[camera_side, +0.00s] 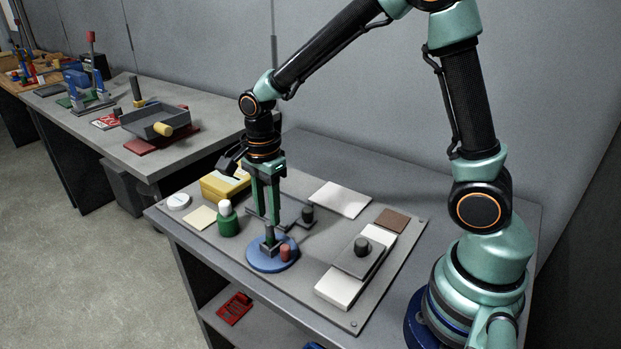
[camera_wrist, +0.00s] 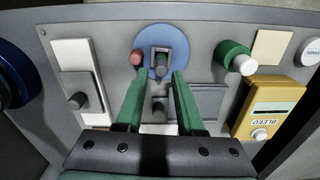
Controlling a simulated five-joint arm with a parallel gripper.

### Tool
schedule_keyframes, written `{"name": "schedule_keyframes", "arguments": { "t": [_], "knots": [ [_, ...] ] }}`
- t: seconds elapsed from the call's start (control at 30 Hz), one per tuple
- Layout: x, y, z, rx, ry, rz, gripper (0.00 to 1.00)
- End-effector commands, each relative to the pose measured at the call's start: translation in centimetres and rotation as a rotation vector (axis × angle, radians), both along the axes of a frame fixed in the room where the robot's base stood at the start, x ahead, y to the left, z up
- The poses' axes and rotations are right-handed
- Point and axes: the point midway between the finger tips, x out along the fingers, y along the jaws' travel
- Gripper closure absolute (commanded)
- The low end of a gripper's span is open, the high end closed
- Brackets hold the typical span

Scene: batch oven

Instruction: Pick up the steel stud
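A grey steel stud (camera_wrist: 160,62) stands at a grey square fitting on a round blue disc (camera_wrist: 147,38). In the side view the stud (camera_side: 269,236) shows on the blue disc (camera_side: 258,262), just below my fingertips. My gripper (camera_wrist: 160,77) is open, with its two green fingers apart and nothing visible between them. In the side view my gripper (camera_side: 269,221) points straight down above the disc. I cannot tell exactly how far the fingertips are from the stud.
A red peg (camera_side: 285,253) stands on the disc beside the stud. A green bottle-like part with a white top (camera_side: 228,222), a yellow box (camera_side: 222,186) and a dark knob (camera_side: 307,213) stand close by. A grey slide with a black knob (camera_side: 361,246) lies right. White pads are flat.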

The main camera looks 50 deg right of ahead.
Motion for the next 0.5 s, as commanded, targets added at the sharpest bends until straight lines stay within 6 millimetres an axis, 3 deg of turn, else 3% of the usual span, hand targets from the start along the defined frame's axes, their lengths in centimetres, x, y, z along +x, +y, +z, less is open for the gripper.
{"name": "schedule_keyframes", "arguments": {
  "t": [0.17,0.5],
  "knots": [
    [0.0,0.0,-1.1,0.0,0.001,0.0,0.63],
    [0.1,-0.3,-5.5,-0.001,0.003,0.001,0.63]
  ]
}}
